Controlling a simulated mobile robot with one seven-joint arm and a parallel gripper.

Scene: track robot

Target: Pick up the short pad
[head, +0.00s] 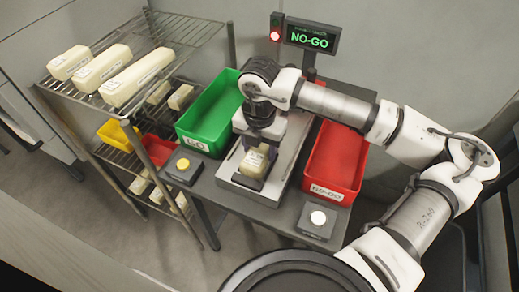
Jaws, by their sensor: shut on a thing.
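A short cream pad (254,162) with a label sits at the front of the grey measuring plate (266,196) on the dark table. My gripper (254,172) reaches down over the plate and is shut on this pad, with dark fingers on both its sides. Whether the pad touches the plate or is slightly lifted cannot be told. The upper part of the pad is partly hidden by my gripper.
A green GO bin (197,128) stands left and a red NO-GO bin (347,150) right of the plate. A yellow button (183,164) and a white button (318,218) are in front. The display (310,39) reads NO-GO beside a red lamp (275,36). A wire rack (196,38) holds several pads.

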